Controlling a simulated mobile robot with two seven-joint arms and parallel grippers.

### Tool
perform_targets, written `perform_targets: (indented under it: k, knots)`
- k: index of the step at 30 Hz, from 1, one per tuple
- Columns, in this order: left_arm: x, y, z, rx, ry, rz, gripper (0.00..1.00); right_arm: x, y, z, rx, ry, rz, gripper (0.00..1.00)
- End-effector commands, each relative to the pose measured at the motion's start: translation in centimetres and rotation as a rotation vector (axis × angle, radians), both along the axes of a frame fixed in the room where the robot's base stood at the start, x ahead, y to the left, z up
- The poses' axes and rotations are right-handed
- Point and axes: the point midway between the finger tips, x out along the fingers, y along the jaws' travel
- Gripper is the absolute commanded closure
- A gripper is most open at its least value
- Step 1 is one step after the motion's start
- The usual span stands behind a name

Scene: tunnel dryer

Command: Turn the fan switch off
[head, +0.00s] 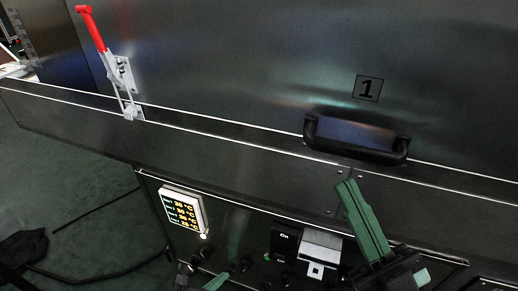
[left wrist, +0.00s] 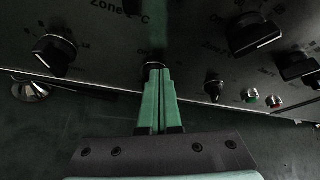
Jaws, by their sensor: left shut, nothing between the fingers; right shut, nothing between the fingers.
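The control panel (left wrist: 110,65) fills the upper part of the left wrist view, tilted. A small black switch (left wrist: 214,88) sits on it, right of my left gripper; I cannot read its label well enough to confirm it is the fan switch. My left gripper (left wrist: 159,72) is shut and empty, its green fingertips in front of a round knob (left wrist: 153,56) that they partly hide; contact cannot be told. In the head view my left gripper (head: 218,280) shows at the bottom edge by the panel. My right gripper (head: 350,186) is shut and empty, raised in front of the dryer.
A lit temperature display (head: 183,210), a red-handled clamp (head: 92,28) and a black door handle (head: 355,140) are on the dryer.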

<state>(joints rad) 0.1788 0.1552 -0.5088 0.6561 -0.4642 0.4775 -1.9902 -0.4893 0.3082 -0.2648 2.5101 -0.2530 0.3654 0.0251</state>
Motion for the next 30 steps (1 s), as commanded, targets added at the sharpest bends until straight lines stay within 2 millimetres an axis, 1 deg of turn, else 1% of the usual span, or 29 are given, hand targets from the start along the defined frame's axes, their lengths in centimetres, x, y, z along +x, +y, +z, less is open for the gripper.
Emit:
perform_targets:
  k: [13,30]
  knots:
    - [0.1,0.1,0.0,0.000,-0.001,0.000,1.00,0.0,-0.1,0.0,0.004,0.000,-0.002,1.00]
    - [0.6,1.4,-0.7,0.001,0.000,0.001,1.00,0.1,-0.1,0.1,0.007,0.000,-0.005,1.00]
